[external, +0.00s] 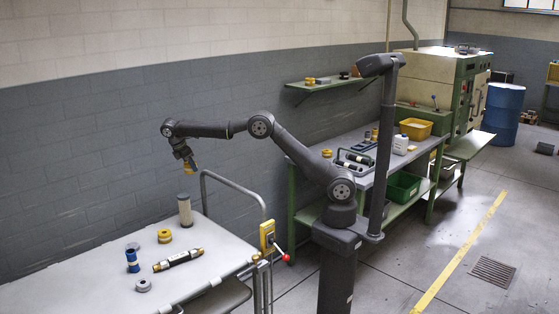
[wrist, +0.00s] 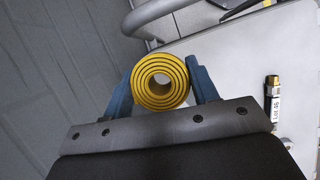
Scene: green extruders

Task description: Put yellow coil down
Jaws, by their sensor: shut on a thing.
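My gripper (external: 190,166) hangs in the air above the far part of the white table (external: 215,262), above the beige cylinder. It is shut on a yellow coil (external: 192,170). In the wrist view the held coil (wrist: 160,101) shows end-on as a ring with dark spiral lines. The two blue fingers of my gripper (wrist: 160,85) press on its left and right sides. A second yellow coil (external: 164,240) rests on the table, apart from the gripper.
A beige cylinder (external: 185,211) stands upright on the table. A blue part (external: 132,262), a grey ring (external: 143,286) and a black rod with brass ends (external: 178,260) are nearby. A grey rail (external: 235,180) rises at the table's end. The table's right part is clear.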

